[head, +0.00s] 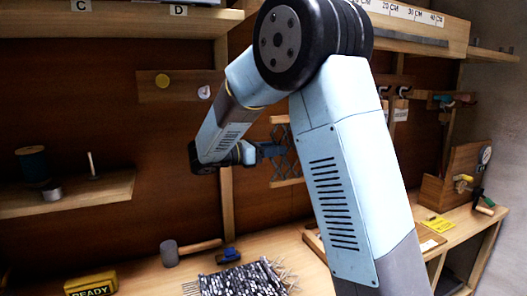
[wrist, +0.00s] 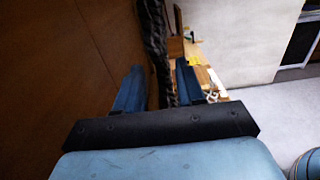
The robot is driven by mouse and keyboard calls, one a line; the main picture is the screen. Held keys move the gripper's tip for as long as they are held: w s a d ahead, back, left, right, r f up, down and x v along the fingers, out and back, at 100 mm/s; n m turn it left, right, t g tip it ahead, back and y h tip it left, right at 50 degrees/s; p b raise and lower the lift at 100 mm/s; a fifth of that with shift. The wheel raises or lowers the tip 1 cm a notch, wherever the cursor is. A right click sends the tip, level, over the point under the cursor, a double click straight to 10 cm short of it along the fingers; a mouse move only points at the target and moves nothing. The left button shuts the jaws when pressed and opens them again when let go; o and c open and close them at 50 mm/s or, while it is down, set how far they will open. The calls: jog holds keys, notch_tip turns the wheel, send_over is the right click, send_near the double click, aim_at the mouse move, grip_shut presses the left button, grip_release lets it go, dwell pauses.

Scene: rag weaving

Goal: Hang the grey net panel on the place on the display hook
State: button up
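The grey net panel (head: 283,163) shows in the head view as a dark diamond mesh between two light wooden bars, in front of the brown back wall. My upper arm hides its right part. My gripper (head: 270,149) points at the panel's left side and overlaps the mesh. In the wrist view a dark braided strand (wrist: 153,35), probably the net's edge, runs down between the two blue fingers of my gripper (wrist: 160,72). The fingers stand apart with the strand between them; whether they press on it is unclear. I cannot make out for certain which hook is the display hook.
A shelf (head: 75,193) with a dark spool (head: 33,164) is at left. A mallet (head: 170,252) and a woven rag piece (head: 243,280) lie on the bench below.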

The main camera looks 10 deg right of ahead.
jog(key=shift+w+d, duration=0.2)
jog(key=shift+d, duration=0.7)
jog(key=shift+w+d, duration=0.15)
jog(key=shift+d, duration=0.7)
grip_shut()
jog(key=c, duration=0.6)
grip_release()
grip_shut()
